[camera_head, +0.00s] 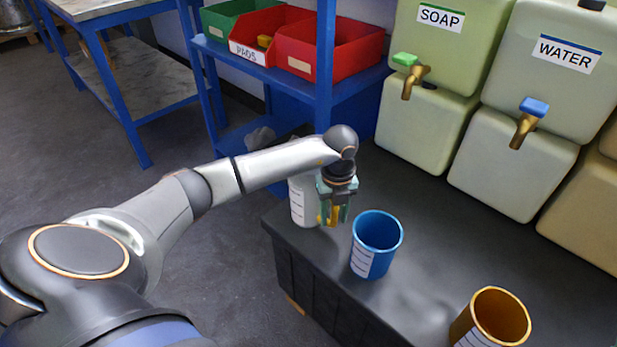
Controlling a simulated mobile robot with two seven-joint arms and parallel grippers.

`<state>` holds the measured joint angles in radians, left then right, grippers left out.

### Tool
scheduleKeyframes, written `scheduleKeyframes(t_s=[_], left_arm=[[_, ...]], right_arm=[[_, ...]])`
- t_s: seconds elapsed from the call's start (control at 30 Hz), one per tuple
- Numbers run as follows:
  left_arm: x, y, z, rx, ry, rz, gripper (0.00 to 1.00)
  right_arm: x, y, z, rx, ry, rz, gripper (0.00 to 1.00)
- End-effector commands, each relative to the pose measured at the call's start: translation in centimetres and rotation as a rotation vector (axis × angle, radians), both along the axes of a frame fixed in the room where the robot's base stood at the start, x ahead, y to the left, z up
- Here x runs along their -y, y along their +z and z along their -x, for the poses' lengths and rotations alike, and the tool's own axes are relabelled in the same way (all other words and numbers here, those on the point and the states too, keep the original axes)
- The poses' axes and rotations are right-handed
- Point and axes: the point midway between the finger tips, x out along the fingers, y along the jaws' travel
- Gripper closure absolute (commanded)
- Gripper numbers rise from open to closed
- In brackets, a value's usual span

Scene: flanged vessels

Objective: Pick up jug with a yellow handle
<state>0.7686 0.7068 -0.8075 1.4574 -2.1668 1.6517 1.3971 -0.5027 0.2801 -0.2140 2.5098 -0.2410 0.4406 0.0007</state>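A whitish jug (303,203) with dark measuring marks stands at the left end of the dark bench top, partly hidden by my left gripper. A yellow part (333,216), apparently its handle, shows low down between the fingers. My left gripper (333,211) points down at the jug's right side, with its greenish fingers around the yellow part. I cannot tell whether the fingers press on it. The jug looks upright. My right gripper is not in view.
A blue jug (377,243) stands close to the right of my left gripper, and an amber jug (491,318) is at the lower right. SOAP (428,50) and WATER (555,75) tanks with taps line the back. Red bins (330,48) sit on a blue shelf behind.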

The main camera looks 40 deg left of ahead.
Motion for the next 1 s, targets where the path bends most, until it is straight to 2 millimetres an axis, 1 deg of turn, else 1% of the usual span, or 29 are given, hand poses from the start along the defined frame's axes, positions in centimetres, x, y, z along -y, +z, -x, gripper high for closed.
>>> scheduleKeyframes(t_s=[0.03, 0.3, 0.37, 0.4, 1.0], left_arm=[[0.0, 0.02, 0.0, 0.0, 0.0, 0.0, 0.61], [-0.01, 0.03, -0.01, 0.0, 0.0, 0.0, 0.92], [-0.01, 0.03, -0.01, 0.0, 0.0, 0.0, 0.98], [-0.01, 0.03, -0.01, 0.0, 0.0, 0.0, 1.0], [-0.02, 0.28, -0.05, 0.002, 0.0, 0.0, 1.0]], right_arm=[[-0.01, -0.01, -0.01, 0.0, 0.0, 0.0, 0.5], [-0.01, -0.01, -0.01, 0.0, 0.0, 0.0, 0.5], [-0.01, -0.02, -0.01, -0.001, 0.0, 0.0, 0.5], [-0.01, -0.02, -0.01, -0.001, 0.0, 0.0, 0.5], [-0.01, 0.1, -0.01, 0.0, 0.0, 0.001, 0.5]])
